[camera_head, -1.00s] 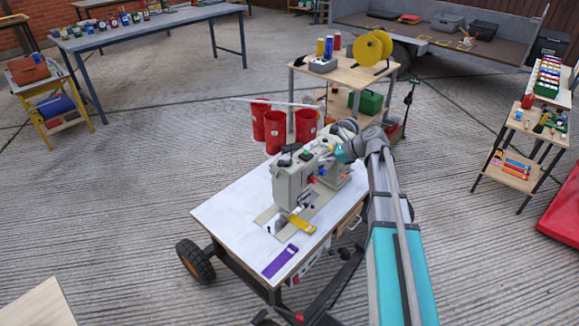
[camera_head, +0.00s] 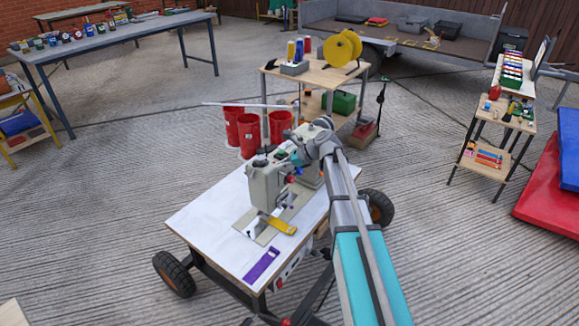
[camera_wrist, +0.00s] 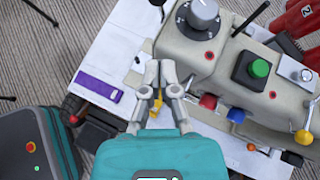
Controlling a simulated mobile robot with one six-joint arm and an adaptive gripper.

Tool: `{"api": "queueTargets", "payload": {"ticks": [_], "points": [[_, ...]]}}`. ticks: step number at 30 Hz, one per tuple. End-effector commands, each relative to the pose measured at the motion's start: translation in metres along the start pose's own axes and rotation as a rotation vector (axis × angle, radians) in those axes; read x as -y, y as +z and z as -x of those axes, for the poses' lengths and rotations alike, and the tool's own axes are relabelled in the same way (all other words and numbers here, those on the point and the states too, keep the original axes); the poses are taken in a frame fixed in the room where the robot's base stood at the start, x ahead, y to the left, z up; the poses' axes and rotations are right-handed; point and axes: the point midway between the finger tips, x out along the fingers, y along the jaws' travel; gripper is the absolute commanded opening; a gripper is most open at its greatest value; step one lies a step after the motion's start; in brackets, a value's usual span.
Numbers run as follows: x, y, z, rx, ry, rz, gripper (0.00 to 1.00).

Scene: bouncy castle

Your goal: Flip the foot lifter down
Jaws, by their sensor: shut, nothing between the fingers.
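A grey-beige sewing machine (camera_head: 266,186) stands on a white-topped wheeled table (camera_head: 205,212). In the wrist view its body (camera_wrist: 205,62) carries a large grey dial, a green button and several small levers and knobs, among them a red knob (camera_wrist: 207,101), a blue knob (camera_wrist: 237,115) and a yellow knob (camera_wrist: 302,137). I cannot tell which part is the foot lifter. My gripper (camera_wrist: 160,72) is shut and empty, just left of the machine body in the wrist view. In the head view it is partly hidden by my arm at the machine's right side.
A purple strip (camera_head: 262,264) and a yellow piece (camera_head: 282,226) lie on the table near the machine. Red cups (camera_head: 249,135) stand behind it. A wooden stand with a yellow spool (camera_head: 344,46) is farther back. Open ground lies to the left.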

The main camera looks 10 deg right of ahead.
Motion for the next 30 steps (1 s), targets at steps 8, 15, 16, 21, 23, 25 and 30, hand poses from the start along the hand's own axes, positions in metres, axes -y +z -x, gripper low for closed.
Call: {"api": "queueTargets", "payload": {"ticks": [8, 15, 16, 21, 23, 25, 30], "points": [[0.001, 0.012, -0.032, 0.0, 0.001, 0.0, 0.0], [0.001, 0.026, -0.046, 0.0, 0.0, 0.0, 0.0], [0.001, 0.026, -0.047, 0.0, 0.0, 0.0, 0.0], [0.0, 0.028, -0.05, 0.0, 0.0, -0.001, 0.0], [0.0, 0.028, -0.05, 0.0, 0.0, -0.001, 0.0], [0.0, 0.028, -0.05, 0.0, 0.0, -0.001, 0.0], [0.0, 0.028, -0.05, -0.001, 0.0, -0.001, 0.0]]}}
